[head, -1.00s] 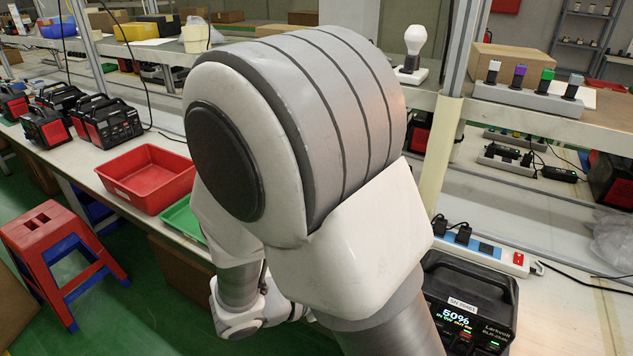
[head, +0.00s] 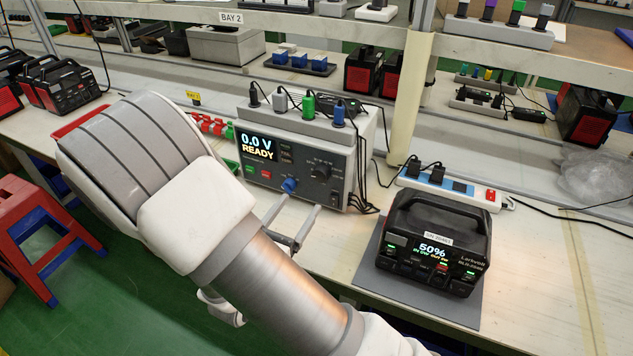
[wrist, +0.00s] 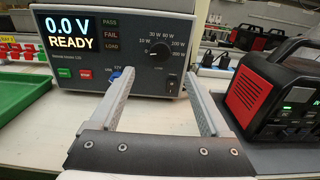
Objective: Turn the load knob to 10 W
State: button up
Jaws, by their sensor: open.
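The tester (head: 262,178) stands on the bench, its display reading "0.0 V READY". Its black load knob (head: 320,172) is on the right of the front panel. The wrist view shows both fingers of my gripper (wrist: 160,76) spread.
A blue knob (head: 290,185) sits left of the load knob, close to my left finger. A black power station (head: 435,243) reading 50% stands on a grey mat (head: 385,275) to the right. A power strip (head: 450,190) lies behind it. Cables run down the tester's right side.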

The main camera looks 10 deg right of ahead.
aim_at(318, 177)
jog(key=x, duration=1)
jog(key=shift+b, duration=0.4)
grip_shut()
jog(key=m+b, duration=0.3)
jog(key=m, duration=0.1)
jog(key=shift+f+b, duration=0.2)
jog(key=shift+b, duration=0.15)
jog(key=m+b, duration=0.3)
jog(key=shift+r+m, duration=0.1)
jog(key=shift+m, duration=0.2)
jog(key=shift+r, duration=0.1)
